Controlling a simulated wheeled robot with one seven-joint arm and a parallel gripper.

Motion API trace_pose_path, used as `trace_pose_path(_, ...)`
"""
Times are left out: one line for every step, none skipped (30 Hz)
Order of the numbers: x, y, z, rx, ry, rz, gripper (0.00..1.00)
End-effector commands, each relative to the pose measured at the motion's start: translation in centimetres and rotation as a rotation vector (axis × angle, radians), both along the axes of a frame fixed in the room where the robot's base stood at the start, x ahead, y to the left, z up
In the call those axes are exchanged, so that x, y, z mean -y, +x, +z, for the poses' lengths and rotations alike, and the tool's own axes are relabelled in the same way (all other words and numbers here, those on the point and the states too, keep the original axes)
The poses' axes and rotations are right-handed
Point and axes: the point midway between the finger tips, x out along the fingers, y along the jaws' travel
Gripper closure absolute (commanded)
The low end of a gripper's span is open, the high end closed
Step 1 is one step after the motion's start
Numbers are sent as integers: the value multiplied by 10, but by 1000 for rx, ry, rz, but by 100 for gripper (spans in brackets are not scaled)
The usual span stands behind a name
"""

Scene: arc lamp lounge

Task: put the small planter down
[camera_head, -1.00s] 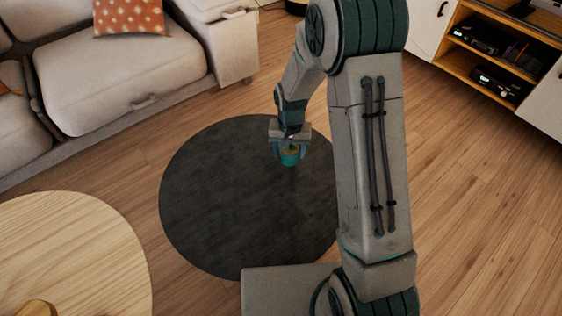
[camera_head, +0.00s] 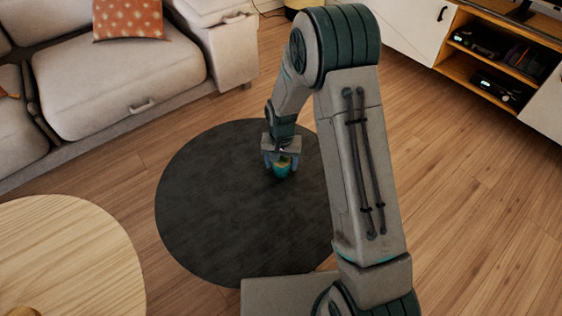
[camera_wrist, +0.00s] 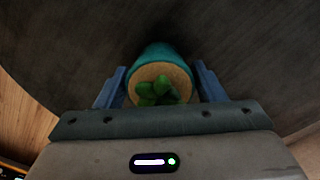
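The small planter (camera_head: 282,168) is a teal pot with a tan top and a green plant. It is upright between the two blue fingers of my gripper (camera_head: 281,161), which appears shut on it. In the wrist view the planter (camera_wrist: 160,84) is centred between the fingers, and its lower part reaches past their tips. It is over the round dark grey rug (camera_head: 225,215), right of the rug's middle. I cannot tell if its base touches the rug, as its underside is hidden.
A round light-wood table (camera_head: 70,255) stands at the lower left. A beige sofa (camera_head: 120,80) with an orange patterned cushion (camera_head: 128,19) is at the upper left. A shelf unit (camera_head: 490,60) is at the upper right. The rug around the planter is clear.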

Motion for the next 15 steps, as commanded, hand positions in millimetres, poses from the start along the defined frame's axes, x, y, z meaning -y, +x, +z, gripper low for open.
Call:
trace_pose_path(0, 0, 0, 0, 0, 0, 22)
trace_pose_path(0, 0, 0, 0, 0, 0, 20)
trace_pose_path(0, 0, 0, 0, 0, 0, 20)
trace_pose_path(0, 0, 0, 0, 0, 0, 20)
trace_pose_path(0, 0, 0, 0, 0, 0, 20)
trace_pose_path(0, 0, 0, 0, 0, 0, 20)
trace_pose_path(0, 0, 0, 0, 0, 0, 20)
trace_pose_path(0, 0, 0, 0, 0, 0, 20)
trace_pose_path(0, 0, 1, 0, 0, 0, 20)
trace_pose_path(0, 0, 1, 0, 0, 0, 20)
trace_pose_path(0, 0, 3, 0, 0, 0, 20)
trace_pose_path(0, 0, 5, 1, 0, 0, 20)
trace_pose_path(0, 0, 8, 1, 1, 0, 20)
trace_pose_path(0, 0, 12, 2, 1, 0, 20)
trace_pose_path(0, 1, 19, 3, 0, 0, 20)
